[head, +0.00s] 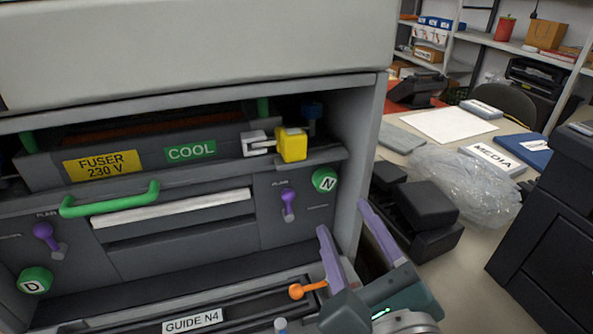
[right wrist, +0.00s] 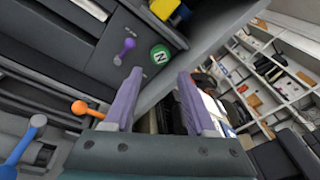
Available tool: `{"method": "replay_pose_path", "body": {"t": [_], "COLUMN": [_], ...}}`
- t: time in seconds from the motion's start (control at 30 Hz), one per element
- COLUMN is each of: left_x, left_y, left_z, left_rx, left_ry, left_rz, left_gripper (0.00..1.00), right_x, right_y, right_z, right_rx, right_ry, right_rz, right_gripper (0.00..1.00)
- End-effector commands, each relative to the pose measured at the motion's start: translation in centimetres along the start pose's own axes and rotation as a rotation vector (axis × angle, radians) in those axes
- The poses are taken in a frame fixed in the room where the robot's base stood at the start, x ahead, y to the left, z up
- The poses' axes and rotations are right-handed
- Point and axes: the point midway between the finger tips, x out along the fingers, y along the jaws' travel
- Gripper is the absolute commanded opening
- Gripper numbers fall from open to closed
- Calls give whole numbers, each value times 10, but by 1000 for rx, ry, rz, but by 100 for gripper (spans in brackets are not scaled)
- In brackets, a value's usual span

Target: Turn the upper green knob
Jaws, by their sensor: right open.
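The upper green knob (head: 324,180), marked N, sits on the right side of the dark panel inside the machine. It also shows in the right wrist view (right wrist: 160,54), just beyond the fingertips. A lower green knob (head: 34,280), marked D, is at the panel's lower left. My right gripper (head: 343,216) is open and empty, with its two purple fingers spread, below and in front of the N knob. In the right wrist view the knob lies between the finger directions, nearer the left finger, with no contact seen. My left gripper is not in view.
A purple lever (head: 289,205) is left of the N knob, and a yellow latch (head: 292,144) is above it. An orange lever (head: 308,289) is close to my right gripper. The machine's grey side wall (head: 351,150) stands right of the knob. A cluttered table lies beyond.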

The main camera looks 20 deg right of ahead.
Motion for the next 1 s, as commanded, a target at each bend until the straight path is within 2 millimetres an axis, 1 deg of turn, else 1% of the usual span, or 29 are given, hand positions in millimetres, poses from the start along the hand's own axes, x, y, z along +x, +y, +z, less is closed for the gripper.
{"method": "replay_pose_path", "body": {"t": [0.03, 0.1, 0.2, 0.47, 0.57, 0.67, 0.7, 0.77, 0.8, 0.83, 0.87, 0.9, 0.97, 1.0], "left_x": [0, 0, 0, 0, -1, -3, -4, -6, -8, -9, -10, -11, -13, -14], "left_y": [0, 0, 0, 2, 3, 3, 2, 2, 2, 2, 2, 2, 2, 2], "left_z": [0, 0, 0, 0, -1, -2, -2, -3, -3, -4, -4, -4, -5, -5], "left_rx": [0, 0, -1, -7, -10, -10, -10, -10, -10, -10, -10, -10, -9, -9], "left_ry": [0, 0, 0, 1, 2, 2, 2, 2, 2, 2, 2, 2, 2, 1], "left_rz": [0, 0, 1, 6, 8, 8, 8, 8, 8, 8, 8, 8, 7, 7], "left_gripper": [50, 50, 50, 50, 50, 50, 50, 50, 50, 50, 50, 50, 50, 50], "right_x": [-6, -12, -15, -15, -15, -16, -18, -24, -31, -36, -42, -52, -66, -76], "right_y": [0, 0, 0, 0, -11, -43, -60, -89, -106, -117, -126, -134, -140, -139], "right_z": [-1, 0, 0, 0, -1, -6, -11, -22, -32, -40, -48, -59, -73, -81], "right_rx": [0, 1, 0, 2, 70, 300, 444, 699, 883, 1025, 1167, 1349, 1615, 1783], "right_ry": [2, 0, 1, 0, 12, 49, 71, 103, 125, 141, 157, 180, 216, 245], "right_rz": [1, -1, 0, -2, -33, -140, -204, -322, -407, -474, -538, -624, -753, -837], "right_gripper": [56, 56, 56, 56, 56, 56, 56, 56, 56, 56, 56, 56, 56, 56]}}
